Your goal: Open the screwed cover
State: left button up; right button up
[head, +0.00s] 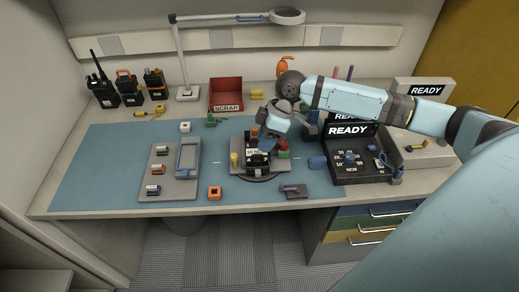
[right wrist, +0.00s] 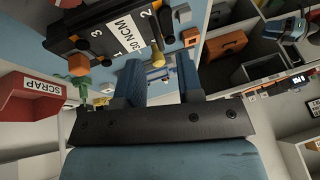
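A black radio (head: 258,162) with a white label sits in a fixture on a dark round base on the blue mat. In the right wrist view its black cover (right wrist: 115,35) fills the upper left, marked "30 NCM" and with the numbers 1, 2 and 3 along its edge. My right gripper (head: 268,141) is just above and behind the radio, hiding part of it. In the right wrist view the right gripper's (right wrist: 158,80) blue fingers are apart with nothing held between them. An orange part (right wrist: 79,64) shows at the cover's corner. My left gripper is not in view.
A black "READY" torque station (head: 352,158) stands right of the radio. A purple-handled tool (head: 291,187) lies on a small block in front. A grey tray (head: 160,188) with batteries is left. A red SCRAP bin (head: 225,95) stands behind. The mat's left part is clear.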

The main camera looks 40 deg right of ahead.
jog(key=shift+x, duration=1.85)
grip_shut()
